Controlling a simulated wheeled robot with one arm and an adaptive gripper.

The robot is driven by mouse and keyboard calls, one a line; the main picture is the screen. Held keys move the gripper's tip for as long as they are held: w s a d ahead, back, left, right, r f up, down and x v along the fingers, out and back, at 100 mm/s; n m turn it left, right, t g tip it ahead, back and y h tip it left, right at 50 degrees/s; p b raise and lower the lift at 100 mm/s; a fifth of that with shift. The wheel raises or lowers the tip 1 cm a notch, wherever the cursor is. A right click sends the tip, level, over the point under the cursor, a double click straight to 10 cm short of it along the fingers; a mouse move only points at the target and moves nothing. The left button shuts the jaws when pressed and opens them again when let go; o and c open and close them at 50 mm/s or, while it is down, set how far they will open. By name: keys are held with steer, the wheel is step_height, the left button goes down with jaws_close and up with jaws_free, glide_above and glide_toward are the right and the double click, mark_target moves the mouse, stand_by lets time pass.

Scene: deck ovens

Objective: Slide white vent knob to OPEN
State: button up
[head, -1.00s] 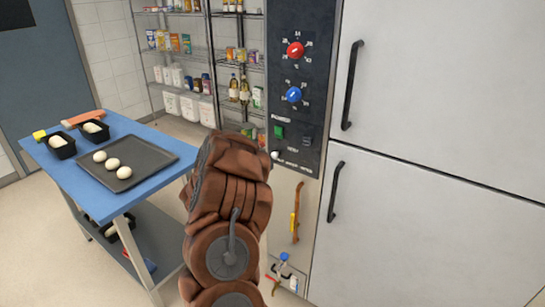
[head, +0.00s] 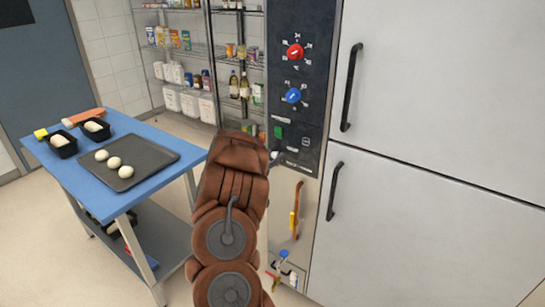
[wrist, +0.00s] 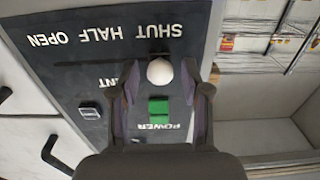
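The white vent knob (wrist: 159,71) shows in the wrist view as a round ball below the word SHUT, with HALF and OPEN further left; that view is upside down. It stands at the SHUT end of the row. My gripper (wrist: 160,78) is open, one finger on each side of the knob, with gaps visible beside it. In the head view the knob (head: 275,155) shows at the edge of my arm, low on the dark control panel (head: 313,70). My fingers are hidden there behind my brown wrist.
A green power switch (wrist: 159,106) lies close to the knob, between my fingers in the wrist view. Red (head: 295,52) and blue (head: 293,95) dials sit higher on the panel. A blue table (head: 160,133) with a tray (head: 150,157) of dough stands left of my arm.

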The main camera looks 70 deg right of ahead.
jaws_close()
steer(key=shift+s, duration=0.1)
stand_by(0.4)
